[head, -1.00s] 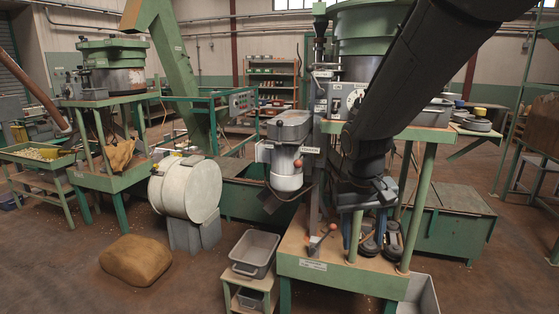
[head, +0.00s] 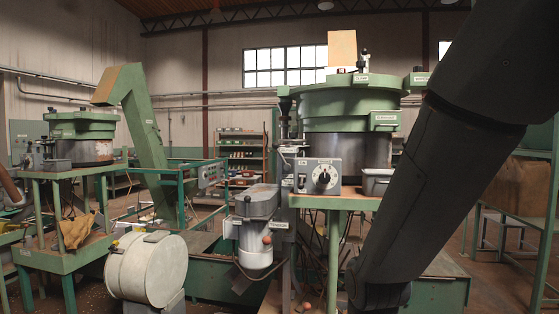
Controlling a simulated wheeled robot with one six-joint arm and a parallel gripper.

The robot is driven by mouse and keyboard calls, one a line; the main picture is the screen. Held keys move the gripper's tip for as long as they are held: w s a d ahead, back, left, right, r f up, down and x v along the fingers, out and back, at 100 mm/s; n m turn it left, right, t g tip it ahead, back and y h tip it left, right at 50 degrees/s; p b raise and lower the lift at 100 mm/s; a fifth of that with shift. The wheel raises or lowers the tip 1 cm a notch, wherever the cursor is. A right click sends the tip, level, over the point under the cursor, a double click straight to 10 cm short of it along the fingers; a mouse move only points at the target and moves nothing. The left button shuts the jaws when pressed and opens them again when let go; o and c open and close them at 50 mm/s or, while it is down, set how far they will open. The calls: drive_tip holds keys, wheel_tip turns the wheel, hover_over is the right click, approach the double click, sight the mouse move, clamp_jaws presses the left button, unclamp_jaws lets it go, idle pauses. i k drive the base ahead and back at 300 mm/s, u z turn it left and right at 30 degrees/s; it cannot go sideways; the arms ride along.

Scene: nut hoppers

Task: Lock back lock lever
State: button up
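A hopper machine with a green bowl (head: 350,103) stands at the centre right on a green-legged bench. A lever with an orange-red ball knob (head: 267,240) shows beside the grey motor unit (head: 255,205). A second orange-red knob (head: 306,306) shows at the bottom edge. A small clamp-like fitting (head: 363,62) sits on the bowl's top rim. Its label and the others are too small to read surely, so I cannot tell which part is the back lock lever. My dark arm crosses the right side, and my gripper is below the picture, out of view.
A grey control box with a dial (head: 318,176) is fixed in front of the bowl. A cream drum (head: 146,268) stands at the lower left. A second hopper (head: 82,140) and a green inclined conveyor (head: 148,140) stand behind it. A green frame (head: 548,200) is at the right.

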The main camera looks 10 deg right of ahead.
sight(275, 146)
drive_tip(key=z, duration=1.3)
drive_tip(key=i, duration=0.9)
drive_tip(key=u, duration=1.75)
